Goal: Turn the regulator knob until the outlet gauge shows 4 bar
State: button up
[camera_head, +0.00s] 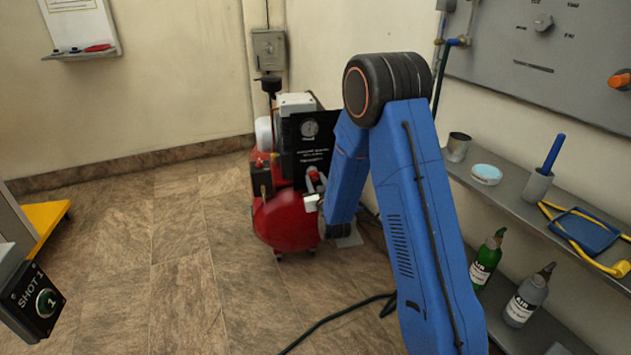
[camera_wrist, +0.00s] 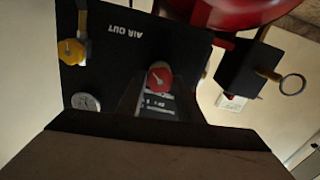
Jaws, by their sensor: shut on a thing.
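The red regulator knob (camera_wrist: 160,77) shows in the wrist view on a black panel (camera_wrist: 115,65), with a pale pointer mark on its face. My gripper (camera_wrist: 160,92) is at the knob, its dark fingers on either side and shut on it. A round gauge (camera_wrist: 85,102) is on the same panel to the left; its needle is too small to read. In the head view a gauge (camera_head: 310,128) sits on the black panel of the red compressor (camera_head: 285,222). Its reading cannot be made out. My blue arm reaches down there and hides part of the compressor.
A yellow valve (camera_wrist: 72,52) is near the "AIR OUT" label. A black block with a ring (camera_wrist: 292,84) is at the right. A shelf (camera_head: 510,195) with bottles below runs along the right wall. A black hose crosses the floor. Floor left of the compressor is clear.

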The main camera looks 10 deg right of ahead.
jog(key=shift+n, duration=0.7)
jog(key=o, duration=1.1)
jog(key=shift+c, duration=0.2)
